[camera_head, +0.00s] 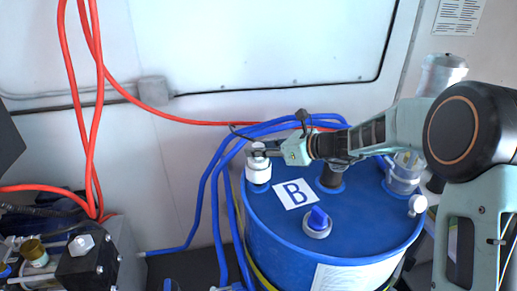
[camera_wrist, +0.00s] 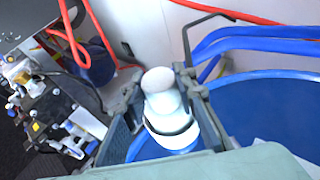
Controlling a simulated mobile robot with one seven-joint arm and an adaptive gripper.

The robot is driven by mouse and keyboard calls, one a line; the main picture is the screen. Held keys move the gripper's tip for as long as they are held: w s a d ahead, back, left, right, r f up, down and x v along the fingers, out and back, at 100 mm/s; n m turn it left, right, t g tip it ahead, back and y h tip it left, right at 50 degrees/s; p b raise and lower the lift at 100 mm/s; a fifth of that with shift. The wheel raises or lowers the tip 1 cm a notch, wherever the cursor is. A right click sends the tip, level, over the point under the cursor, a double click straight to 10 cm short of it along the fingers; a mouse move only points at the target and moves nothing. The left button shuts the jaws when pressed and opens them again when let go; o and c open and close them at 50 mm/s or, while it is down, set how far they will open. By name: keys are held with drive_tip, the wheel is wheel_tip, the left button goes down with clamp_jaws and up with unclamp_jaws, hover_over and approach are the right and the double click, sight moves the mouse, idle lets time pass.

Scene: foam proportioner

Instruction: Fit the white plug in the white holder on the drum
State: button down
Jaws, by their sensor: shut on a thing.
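The white plug (camera_wrist: 163,95) is between the two fingers of my gripper (camera_wrist: 158,92) in the wrist view, its rounded top facing the camera. My gripper (camera_head: 268,153) is shut on it and reaches in from the right in the head view. The plug's top (camera_head: 258,148) shows just above the white holder (camera_head: 258,173), at the left rim of the blue drum (camera_head: 340,275). In the wrist view a wider white ring (camera_wrist: 172,135), apparently the holder, lies directly beneath the plug. The plug looks upright and in line with it. I cannot tell how deep it sits.
On the drum are a blue-handled cap (camera_head: 317,221), a "B" label (camera_head: 295,193), a clear container (camera_head: 403,176) and a small white knob (camera_head: 418,205). Blue hoses (camera_head: 216,185) run along the drum's left and back. Black equipment (camera_head: 85,255) stands at left.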

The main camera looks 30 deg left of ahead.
drive_tip(key=shift+f+b, duration=0.4)
drive_tip(key=shift+f, duration=0.1)
drive_tip(key=c, duration=1.8)
unclamp_jaws()
drive_tip(key=shift+c, duration=0.2)
drive_tip(key=shift+d, duration=0.15)
drive_tip(key=p+v, duration=0.3)
drive_tip(key=v, duration=0.7)
drive_tip(key=shift+d+r, duration=0.2)
drive_tip(key=shift+d, duration=0.15)
drive_tip(key=shift+s, duration=0.1)
